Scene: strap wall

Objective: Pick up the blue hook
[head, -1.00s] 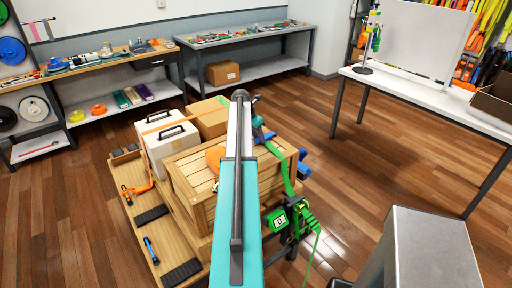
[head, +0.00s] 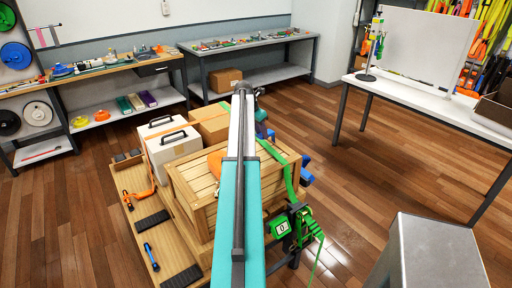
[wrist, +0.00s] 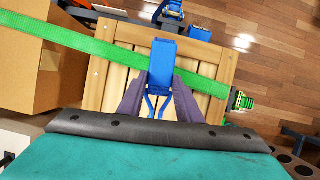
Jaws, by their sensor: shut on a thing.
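In the wrist view the blue hook (wrist: 163,52) is a blue block with thin blue wire prongs at its near end. My gripper (wrist: 161,78) is shut on it, with one dark finger on each side. The hook is seen over the wooden crate (wrist: 118,78) and the green strap (wrist: 90,45); I cannot tell its height above them. In the head view my arm hides most of the gripper and the held hook. The crate (head: 205,190) and the green strap (head: 287,175) also show there.
A cardboard box (head: 209,123) and a white case (head: 172,150) stand beside the crate on a wooden pallet (head: 184,262). A green ratchet with a display (head: 281,227) sits at the crate's near right. A grey metal block (head: 435,250) stands at the front right.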

